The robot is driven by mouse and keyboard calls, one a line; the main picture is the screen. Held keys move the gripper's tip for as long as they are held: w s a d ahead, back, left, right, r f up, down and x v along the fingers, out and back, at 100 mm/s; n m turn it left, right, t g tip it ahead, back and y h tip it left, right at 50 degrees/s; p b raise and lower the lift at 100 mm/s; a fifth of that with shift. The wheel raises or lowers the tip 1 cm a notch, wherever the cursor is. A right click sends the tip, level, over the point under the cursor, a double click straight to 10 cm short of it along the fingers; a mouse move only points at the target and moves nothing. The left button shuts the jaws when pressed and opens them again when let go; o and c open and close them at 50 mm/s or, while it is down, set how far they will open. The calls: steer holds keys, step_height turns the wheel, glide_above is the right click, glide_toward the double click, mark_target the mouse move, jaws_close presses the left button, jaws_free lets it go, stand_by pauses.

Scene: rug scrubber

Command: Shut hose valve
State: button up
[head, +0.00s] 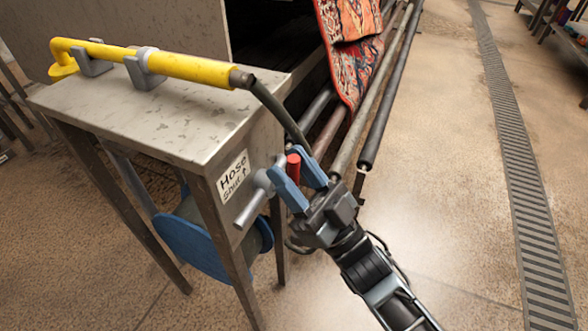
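The hose valve is on the right side of a metal table (150,112), with a grey pipe fitting (252,207) and a red handle (293,167) pointing up. A white label (233,177) on the table reads "Hose Shut" with an up arrow. My gripper (286,164) is at the valve, its two blue fingers apart, one on each side of the red handle. I cannot tell whether either finger touches it. The lower end of the handle is hidden by the fingers.
A yellow spray wand (170,65) lies in grey holders on the table, its dark hose (275,108) hanging down near my gripper. A blue reel (195,245) is below. Rollers (385,105) and a patterned rug (350,45) stand behind.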

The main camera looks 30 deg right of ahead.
steer(key=v, duration=0.8)
stand_by(0.4)
steer(key=b+v, duration=0.4)
steer(key=v, duration=0.4)
steer(key=shift+s+f, duration=0.25)
steer(key=shift+f, duration=0.1)
steer(key=shift+d, duration=0.1)
